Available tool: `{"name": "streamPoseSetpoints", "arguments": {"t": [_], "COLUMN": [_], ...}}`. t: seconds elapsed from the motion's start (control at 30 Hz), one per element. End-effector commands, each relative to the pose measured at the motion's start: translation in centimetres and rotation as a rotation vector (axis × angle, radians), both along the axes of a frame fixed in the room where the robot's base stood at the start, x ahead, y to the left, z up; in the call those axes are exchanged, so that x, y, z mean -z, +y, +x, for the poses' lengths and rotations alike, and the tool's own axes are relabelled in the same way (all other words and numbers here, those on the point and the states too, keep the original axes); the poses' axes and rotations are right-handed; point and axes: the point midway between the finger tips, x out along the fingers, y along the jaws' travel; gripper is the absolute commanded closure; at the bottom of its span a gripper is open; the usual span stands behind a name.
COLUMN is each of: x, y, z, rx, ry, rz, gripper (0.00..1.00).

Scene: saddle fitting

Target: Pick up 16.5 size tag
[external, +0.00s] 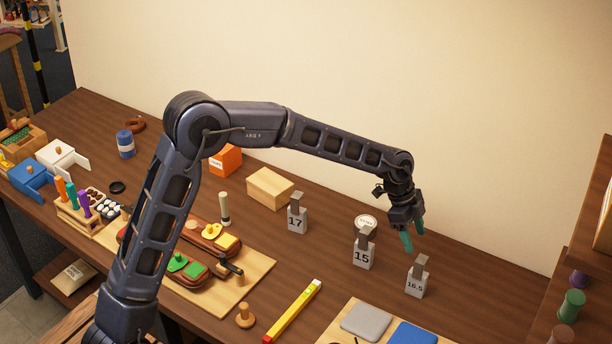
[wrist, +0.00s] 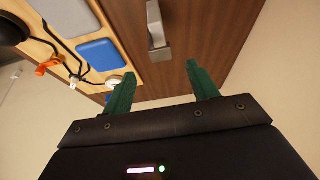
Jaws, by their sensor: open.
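The 16.5 size tag (external: 415,284) is a grey block with a narrower upright grip on top, standing on the wooden table at the right in the external view. A grey tag with a narrow grip, seemingly the same one, shows at the top of the wrist view (wrist: 158,38); its number cannot be read there. My gripper (external: 413,236) has green fingers and is in the air, above and apart from the tag in the picture. In the wrist view my gripper (wrist: 162,82) is open, with nothing between its fingers.
The 15 tag (external: 364,254) stands left of the 16.5 tag, with a round white-topped item (external: 366,221) behind it. The 17 tag (external: 297,221) is farther left. A board with grey (external: 368,320) and blue pads (external: 413,334) lies in front. A wooden shelf (external: 580,265) rises at right.

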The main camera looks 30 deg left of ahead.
Motion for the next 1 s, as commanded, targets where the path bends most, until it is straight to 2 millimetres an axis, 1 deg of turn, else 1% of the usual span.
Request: {"name": "streamPoseSetpoints", "arguments": {"t": [0.17, 0.33, 0.4, 0.63, 0.9, 1.0], "x": [1.8, 4.1, 4.7, 5.9, 9.1, 9.6], "y": [-0.8, -1.7, -1.9, -2.5, -4.0, -4.3], "z": [-0.1, 0.0, 0.0, 0.0, 0.2, 0.2], "rx": [0.002, 0.001, 0.0, 0.0, 0.0, -0.001], "ry": [0.003, 0.004, 0.002, 0.003, 0.002, 0.001], "rz": [0.001, 0.002, 0.001, 0.001, 0.001, 0.001], "gripper": [0.41, 0.41, 0.41, 0.41, 0.41, 0.41]}}
